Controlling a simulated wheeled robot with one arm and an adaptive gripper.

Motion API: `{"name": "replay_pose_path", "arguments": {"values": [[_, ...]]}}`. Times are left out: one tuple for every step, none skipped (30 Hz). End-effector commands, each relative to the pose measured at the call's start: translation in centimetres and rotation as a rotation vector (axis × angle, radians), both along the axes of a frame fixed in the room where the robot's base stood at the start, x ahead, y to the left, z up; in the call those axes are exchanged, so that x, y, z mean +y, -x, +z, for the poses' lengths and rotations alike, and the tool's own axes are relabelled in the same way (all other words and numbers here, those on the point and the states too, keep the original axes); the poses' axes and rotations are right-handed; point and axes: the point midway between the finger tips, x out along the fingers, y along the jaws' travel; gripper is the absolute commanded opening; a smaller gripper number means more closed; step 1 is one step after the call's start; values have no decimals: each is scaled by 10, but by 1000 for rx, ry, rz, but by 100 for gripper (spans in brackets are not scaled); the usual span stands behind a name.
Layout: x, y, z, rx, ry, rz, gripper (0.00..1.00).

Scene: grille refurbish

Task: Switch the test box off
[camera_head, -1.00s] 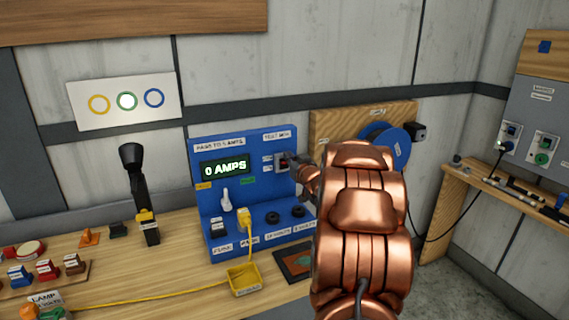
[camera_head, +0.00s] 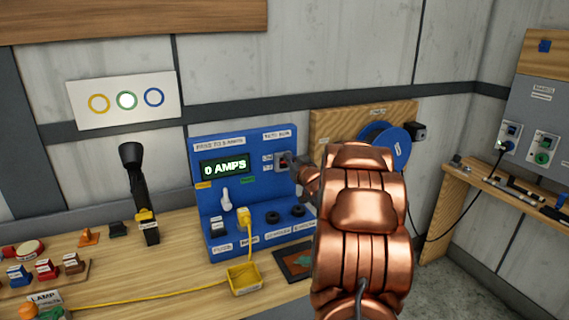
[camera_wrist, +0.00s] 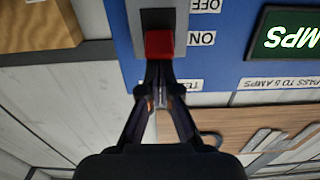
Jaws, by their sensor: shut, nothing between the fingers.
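The blue test box (camera_head: 240,165) stands on the bench with a lit "0 AMPS" display (camera_head: 224,167). Its switch (camera_head: 284,161) is at the upper right of the panel, in a grey housing with ON and OFF labels. In the wrist view, which is upside down, the red switch part (camera_wrist: 159,43) sits beside the ON label (camera_wrist: 201,39). The OFF label (camera_wrist: 205,5) is at the picture's top edge. My gripper (camera_wrist: 160,70) is shut and empty, its tips right at the red part; I cannot tell whether they touch. In the head view my arm hides part of the box's right side.
A yellow plug and cable (camera_head: 244,217) sit at the box's front, above a yellow tray (camera_head: 244,279). A black lever handle (camera_head: 137,185) stands to the left. A blue reel (camera_head: 384,145) is on a wooden board to the right.

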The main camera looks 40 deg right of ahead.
Motion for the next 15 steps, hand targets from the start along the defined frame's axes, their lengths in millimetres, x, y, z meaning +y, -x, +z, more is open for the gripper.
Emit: {"name": "replay_pose_path", "arguments": {"values": [[0, 0, -1, 0, 0, 0, 0], [0, 0, -2, 0, 0, 0, 0], [0, 0, -1, 0, 0, 0, 0], [0, 0, -1, 0, 0, 0, 0], [0, 0, -1, 0, 0, 0, 0], [0, 0, -2, 0, 0, 0, 0], [0, 0, -2, 0, 0, 0, 0], [0, 0, -2, 0, 0, 0, 0], [0, 0, -3, 0, 0, 0, 0], [0, 1, -3, 0, 0, 0, 0], [0, 1, -3, 0, 0, 0, 0], [0, 1, -4, 0, 0, 0, 0], [0, 1, -4, 0, 0, 0, 0], [0, 1, -5, 0, 0, 0, 0], [0, 2, -6, 0, 0, 0, 0]]}}
